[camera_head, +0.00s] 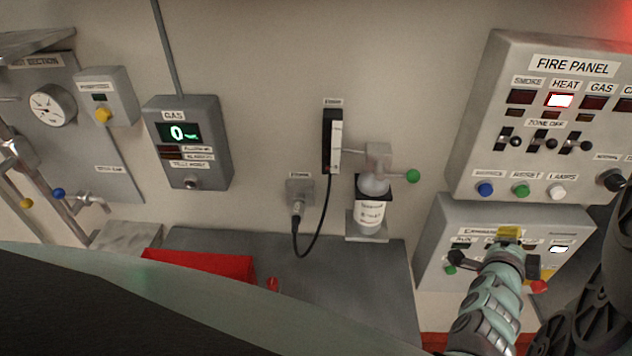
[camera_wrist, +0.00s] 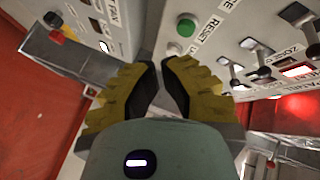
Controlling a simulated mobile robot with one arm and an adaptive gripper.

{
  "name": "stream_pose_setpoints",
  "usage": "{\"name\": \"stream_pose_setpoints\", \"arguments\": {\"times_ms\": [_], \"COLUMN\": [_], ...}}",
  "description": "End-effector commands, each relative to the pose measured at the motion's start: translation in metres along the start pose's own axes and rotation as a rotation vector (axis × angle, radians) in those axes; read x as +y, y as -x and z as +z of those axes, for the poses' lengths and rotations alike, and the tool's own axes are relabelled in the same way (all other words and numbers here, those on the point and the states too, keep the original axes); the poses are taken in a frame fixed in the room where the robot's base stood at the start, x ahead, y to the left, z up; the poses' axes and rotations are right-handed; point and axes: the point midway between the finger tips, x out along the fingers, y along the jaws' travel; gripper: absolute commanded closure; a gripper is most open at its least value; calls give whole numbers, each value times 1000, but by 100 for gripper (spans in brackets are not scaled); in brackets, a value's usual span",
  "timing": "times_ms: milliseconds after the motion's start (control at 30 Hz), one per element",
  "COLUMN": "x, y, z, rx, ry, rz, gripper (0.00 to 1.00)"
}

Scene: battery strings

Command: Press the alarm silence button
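The fire panel (camera_head: 470,150) is on the wall at the right in the head view. Along its lower edge are a blue button (camera_head: 485,189), a green button (camera_head: 521,189) marked RESET and a white button (camera_head: 557,191). The blue button's label is too small to read surely. My gripper (camera_head: 509,233) is below these buttons in the head view, in front of the lower panel. In the wrist view its yellow fingers (camera_wrist: 160,75) are together and hold nothing. The green button (camera_wrist: 187,25) shows just beyond the fingertips there; the blue button is not visible.
The HEAT lamp (camera_head: 560,100) is lit. Toggle switches (camera_head: 544,144) sit above the buttons, and a black knob (camera_head: 611,180) is to their right. The lower panel (camera_head: 440,220) juts out below. A bottle (camera_head: 371,215) on a wall bracket is to the left.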

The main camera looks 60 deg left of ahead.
Motion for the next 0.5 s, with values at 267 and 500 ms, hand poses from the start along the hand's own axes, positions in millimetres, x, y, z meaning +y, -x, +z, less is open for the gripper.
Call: {"name": "stream_pose_setpoints", "arguments": {"times_ms": [267,500], "x": [-5,-18], "y": [-7,-26], "z": [2,12], "rx": [2,1], "ry": [0,0], "rz": [-2,-2], "gripper": [100,100]}}
